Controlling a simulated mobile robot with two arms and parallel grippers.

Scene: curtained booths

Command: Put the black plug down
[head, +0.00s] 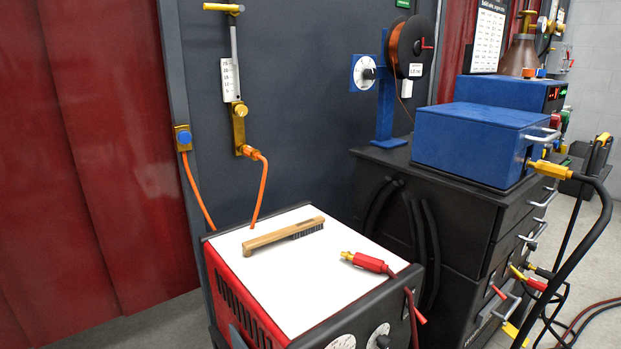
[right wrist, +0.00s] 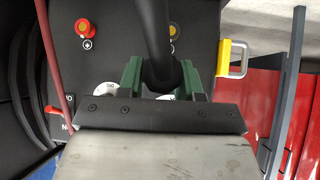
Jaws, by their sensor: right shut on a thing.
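My right gripper (right wrist: 161,76) shows only in the right wrist view. Its green fingers are shut on a thick black cylindrical piece, the black plug (right wrist: 156,35), which runs up out of the picture. The plug's far end and tip are hidden. It is held in front of a dark panel (right wrist: 125,55) with dials and knobs; I cannot tell whether it touches the panel. In the head view neither gripper shows. A red plug with a brass tip (head: 368,262) lies on the white top (head: 290,290) of the red machine.
A wooden wire brush (head: 283,236) lies on the white top, which is otherwise largely bare. A blue box (head: 475,145) stands on the dark drawer cabinet (head: 460,215) at right. Cables hang by the cabinet. A grey handle (right wrist: 239,58) juts out beside the panel.

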